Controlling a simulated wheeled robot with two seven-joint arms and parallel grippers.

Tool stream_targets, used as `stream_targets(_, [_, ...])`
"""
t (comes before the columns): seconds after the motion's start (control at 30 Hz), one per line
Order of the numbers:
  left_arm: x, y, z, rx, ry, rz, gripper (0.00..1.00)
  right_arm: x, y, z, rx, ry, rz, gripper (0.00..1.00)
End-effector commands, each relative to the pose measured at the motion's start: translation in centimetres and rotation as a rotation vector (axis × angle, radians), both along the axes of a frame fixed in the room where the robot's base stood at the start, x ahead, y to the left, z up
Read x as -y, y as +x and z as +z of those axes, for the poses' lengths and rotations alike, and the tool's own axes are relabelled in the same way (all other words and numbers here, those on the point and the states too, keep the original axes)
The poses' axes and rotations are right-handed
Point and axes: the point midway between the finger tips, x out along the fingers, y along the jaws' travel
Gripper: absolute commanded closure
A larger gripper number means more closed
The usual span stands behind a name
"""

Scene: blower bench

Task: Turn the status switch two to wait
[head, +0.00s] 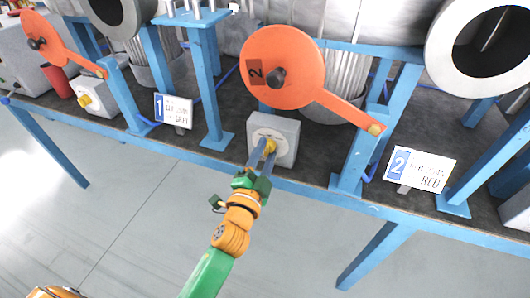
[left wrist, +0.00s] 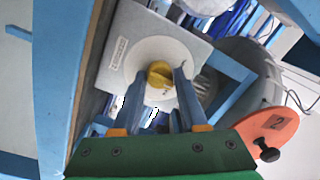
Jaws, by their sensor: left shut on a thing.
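Status switch two is a yellow knob (head: 269,146) on a grey box (head: 287,129), on the bench under the orange disc marked 2. In the left wrist view the knob (left wrist: 160,74) sits on a round pale dial plate (left wrist: 150,50). My left gripper (head: 263,152) reaches the front of the box, with its two fingers on either side of the knob. It is shut on the knob; the left wrist view shows the fingertips (left wrist: 160,82) at it. The dial lettering is too small to read. My right gripper is not in view.
The orange disc (head: 283,66) with a lever arm is above the box. A sign marked 2 (head: 430,170) stands to the right, a sign marked 1 (head: 174,110) to the left. Another box with a yellow knob (head: 84,100) is farther left. Blue posts flank the box; the floor in front is clear.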

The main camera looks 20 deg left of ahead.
Motion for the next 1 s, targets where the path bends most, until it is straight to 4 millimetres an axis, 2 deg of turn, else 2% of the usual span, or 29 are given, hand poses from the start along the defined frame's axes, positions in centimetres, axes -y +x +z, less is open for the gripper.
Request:
stream_targets(0.2, [0.0,0.0,-0.2,-0.006,-0.002,0.0,1.0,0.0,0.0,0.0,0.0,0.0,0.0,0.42])
stream_targets(0.23, [0.0,0.0,-0.2,-0.006,-0.002,0.0,0.49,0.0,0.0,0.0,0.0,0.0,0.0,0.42])
stream_targets(0.3, [0.0,0.0,-0.2,-0.005,-0.002,-0.001,0.31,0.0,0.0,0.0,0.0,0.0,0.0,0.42])
stream_targets(0.67, [0.0,-0.4,-0.2,-0.002,-0.003,0.0,0.29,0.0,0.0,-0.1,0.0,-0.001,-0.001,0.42])
stream_targets(1.0, [0.1,-6.2,-0.7,-0.007,-0.004,-0.001,0.29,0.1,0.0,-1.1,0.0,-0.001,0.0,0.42])
